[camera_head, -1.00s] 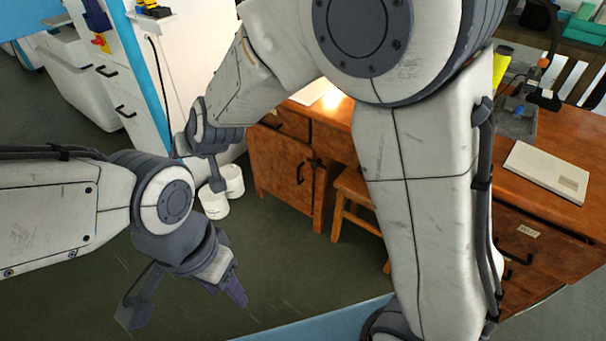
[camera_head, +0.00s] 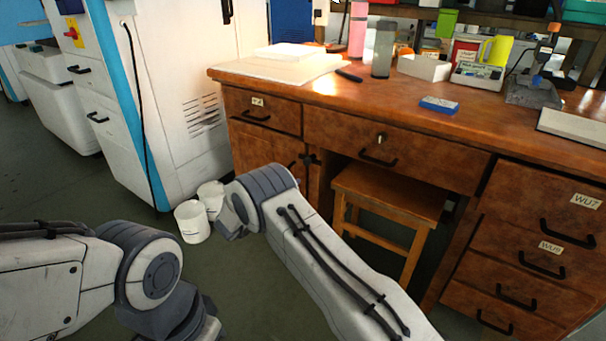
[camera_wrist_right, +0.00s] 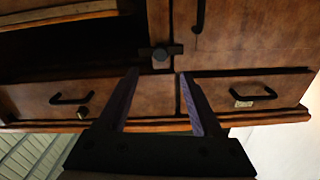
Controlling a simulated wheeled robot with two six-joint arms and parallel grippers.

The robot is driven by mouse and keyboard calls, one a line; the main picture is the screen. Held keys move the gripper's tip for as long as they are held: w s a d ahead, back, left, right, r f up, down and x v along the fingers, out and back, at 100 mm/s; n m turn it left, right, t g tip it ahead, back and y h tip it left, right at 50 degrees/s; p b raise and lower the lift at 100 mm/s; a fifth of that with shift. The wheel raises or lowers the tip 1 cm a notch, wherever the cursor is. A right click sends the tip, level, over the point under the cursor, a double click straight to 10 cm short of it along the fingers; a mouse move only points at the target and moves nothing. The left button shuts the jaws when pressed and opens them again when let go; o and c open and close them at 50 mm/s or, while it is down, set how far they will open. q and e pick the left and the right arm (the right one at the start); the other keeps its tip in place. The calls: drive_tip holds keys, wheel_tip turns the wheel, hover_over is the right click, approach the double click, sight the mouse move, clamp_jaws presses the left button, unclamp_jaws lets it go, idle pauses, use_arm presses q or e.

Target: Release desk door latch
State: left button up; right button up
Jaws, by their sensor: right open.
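The wooden desk (camera_head: 420,105) has a cabinet door (camera_head: 262,150) below its left drawer. A small dark latch (camera_head: 312,158) sits at the door's right upper edge, beside a black door handle. In the right wrist view the desk appears upside down, and the latch (camera_wrist_right: 161,53) shows as a short crossbar with a central knob at the door edge. My right gripper (camera_wrist_right: 158,74) is open and empty, its fingertips apart on either side of the line to the latch and not visibly touching it. In the head view the right gripper is hidden behind my arm. My left gripper is cut off below the head view.
A wooden stool (camera_head: 388,190) stands under the desk.

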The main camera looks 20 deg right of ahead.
sight(305, 163)
drive_tip(key=b+x, duration=0.3)
drive_tip(key=x, duration=0.5)
drive_tip(key=shift+w+d, duration=0.2)
drive_tip(key=shift+d, duration=0.05)
drive_tip(key=shift+w+d, duration=0.35)
drive_tip(key=shift+r, duration=0.1)
clamp_jaws()
